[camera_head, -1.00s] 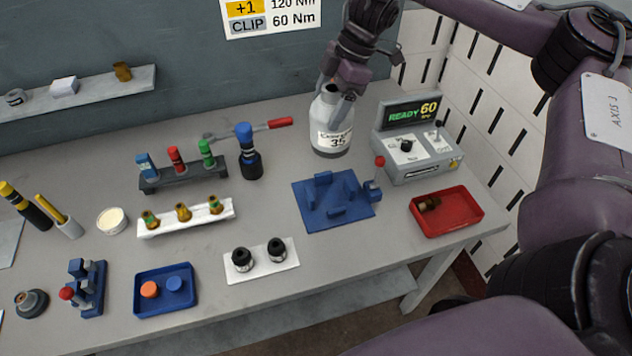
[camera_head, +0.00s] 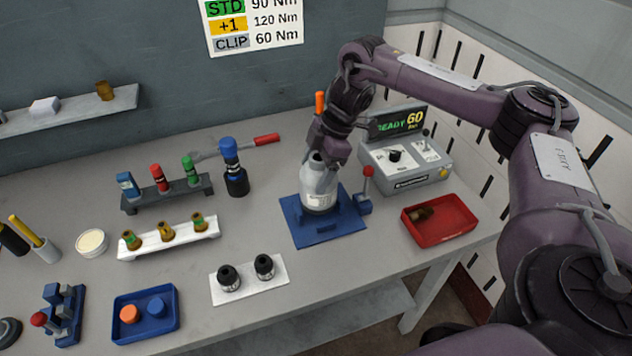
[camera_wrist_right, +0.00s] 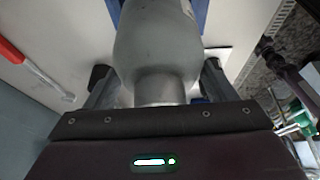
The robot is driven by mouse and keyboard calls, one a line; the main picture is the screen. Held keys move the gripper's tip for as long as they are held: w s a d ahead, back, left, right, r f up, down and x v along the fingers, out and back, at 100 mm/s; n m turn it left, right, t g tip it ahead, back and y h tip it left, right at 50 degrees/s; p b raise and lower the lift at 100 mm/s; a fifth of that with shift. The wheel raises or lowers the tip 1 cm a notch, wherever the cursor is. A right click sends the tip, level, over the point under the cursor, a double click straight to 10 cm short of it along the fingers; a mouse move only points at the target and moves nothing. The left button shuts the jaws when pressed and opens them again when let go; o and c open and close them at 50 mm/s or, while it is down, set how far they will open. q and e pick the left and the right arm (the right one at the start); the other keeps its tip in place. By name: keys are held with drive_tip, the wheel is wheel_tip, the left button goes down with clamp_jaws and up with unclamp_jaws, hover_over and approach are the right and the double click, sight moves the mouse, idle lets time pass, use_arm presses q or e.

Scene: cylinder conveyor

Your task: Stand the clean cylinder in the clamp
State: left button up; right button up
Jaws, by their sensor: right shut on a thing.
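The cylinder (camera_head: 318,187) is a grey-white bottle with a narrow neck and a label. It stands upright on or just above the blue clamp plate (camera_head: 297,236), between its low blocks; I cannot tell whether it touches the plate. The clamp's red-knobbed lever (camera_head: 366,188) is upright at its right side. My right gripper (camera_head: 325,155) is above the cylinder and shut on it near the neck. In the right wrist view the cylinder (camera_wrist_right: 156,50) fills the space between the fingers. My left gripper is not in view.
The control box (camera_head: 405,160) reading READY 60 is behind the clamp at right. A red tray (camera_head: 470,234) holds a brown piece. A white plate (camera_head: 272,283) with two black parts is in front left. A blue-capped bottle (camera_head: 234,170) stands to the left.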

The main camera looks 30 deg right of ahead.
wheel_tip(320, 180, down, 3)
drive_tip(key=shift+f+p, duration=0.1)
drive_tip(key=shift+p, duration=0.35)
drive_tip(key=shift+f, duration=0.45)
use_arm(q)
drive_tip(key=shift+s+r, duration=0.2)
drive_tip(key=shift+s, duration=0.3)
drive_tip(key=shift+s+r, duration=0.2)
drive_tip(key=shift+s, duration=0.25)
